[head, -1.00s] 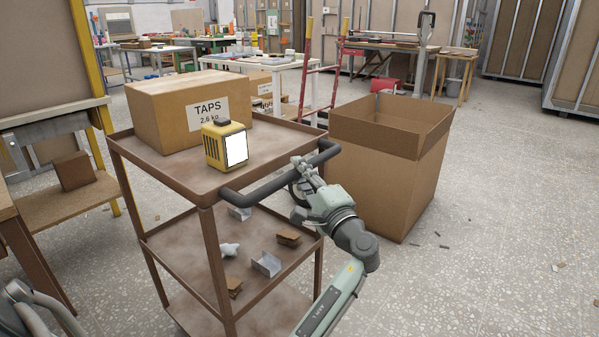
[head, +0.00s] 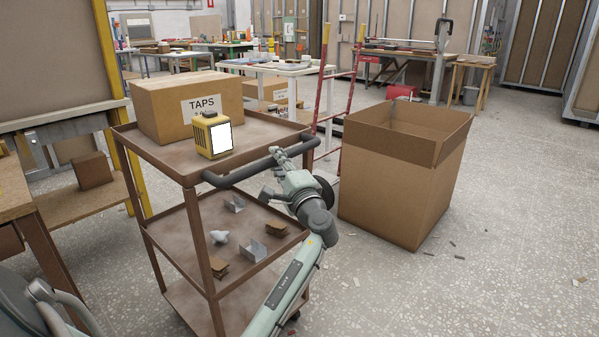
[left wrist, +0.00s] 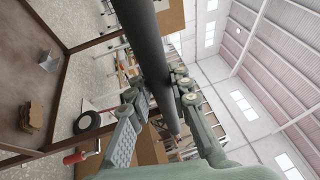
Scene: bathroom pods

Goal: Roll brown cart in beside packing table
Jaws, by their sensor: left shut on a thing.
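The brown cart (head: 206,240) stands upright in front of me, with three shelves and a dark push handle. My left gripper (head: 284,158) is shut on the right part of the handle (head: 232,172). In the left wrist view its fingers (left wrist: 160,96) lie on both sides of the handle bar (left wrist: 148,48). A TAPS box (head: 165,108) and a yellow device (head: 203,136) with a white face sit on the top shelf. A wooden bench (head: 12,190) is close at the left; a white table (head: 262,68) is behind. I cannot tell which is the packing table. My right gripper is not in view.
A large open cardboard box (head: 395,195) stands right of the cart, with a gap between. A red ladder-like frame (head: 356,75) stands behind that gap, near a black wheel (head: 325,192). Small scraps lie on the floor; the right side has free floor.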

